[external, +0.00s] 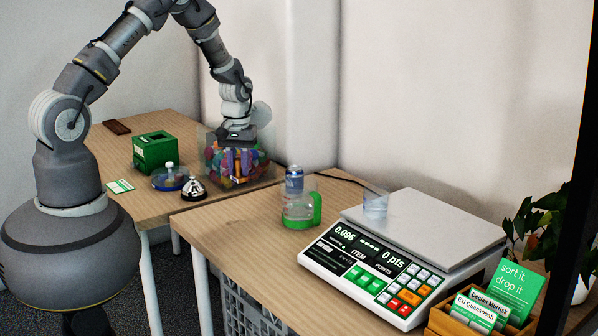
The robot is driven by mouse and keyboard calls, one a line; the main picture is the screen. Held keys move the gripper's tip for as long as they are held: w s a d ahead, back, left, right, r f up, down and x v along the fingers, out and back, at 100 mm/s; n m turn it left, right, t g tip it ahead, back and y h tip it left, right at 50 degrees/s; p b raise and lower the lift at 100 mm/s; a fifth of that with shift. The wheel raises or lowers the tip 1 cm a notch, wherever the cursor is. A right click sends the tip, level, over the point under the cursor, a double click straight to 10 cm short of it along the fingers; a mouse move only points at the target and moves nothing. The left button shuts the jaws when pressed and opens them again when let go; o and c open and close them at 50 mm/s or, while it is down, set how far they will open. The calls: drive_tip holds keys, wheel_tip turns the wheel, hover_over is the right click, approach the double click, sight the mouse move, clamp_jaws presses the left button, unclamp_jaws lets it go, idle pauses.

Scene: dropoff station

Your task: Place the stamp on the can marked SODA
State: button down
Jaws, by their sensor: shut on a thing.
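My gripper (238,158) points down at the clear box (270,172) of colourful small pieces at the back of the left table. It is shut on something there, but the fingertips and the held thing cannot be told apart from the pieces. A small white-topped object (170,174), perhaps the stamp, stands on a round blue dish (158,184) left of the gripper.
A scale (425,235) and a clear cup (375,202) are on the right. A wooden card holder (445,322) stands at front right.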

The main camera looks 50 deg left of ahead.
drive_tip(key=w+r, duration=0.4)
drive_tip(key=w, duration=0.1)
drive_tip(key=b, duration=0.3)
hover_over(295, 168)
drive_tip(key=s, duration=0.1)
drive_tip(key=shift+f, duration=0.95)
drive_tip(key=shift+w+r, duration=0.1)
drive_tip(key=shift+w, duration=0.3)
wheel_tip(295, 168, down, 4)
drive_tip(key=shift+w+r+b, duration=0.1)
drive_tip(key=shift+r+b, duration=0.1)
drive_tip(key=shift+b, duration=1)
drive_tip(key=shift+r, duration=0.1)
drive_tip(key=c, duration=0.9)
unclamp_jaws()
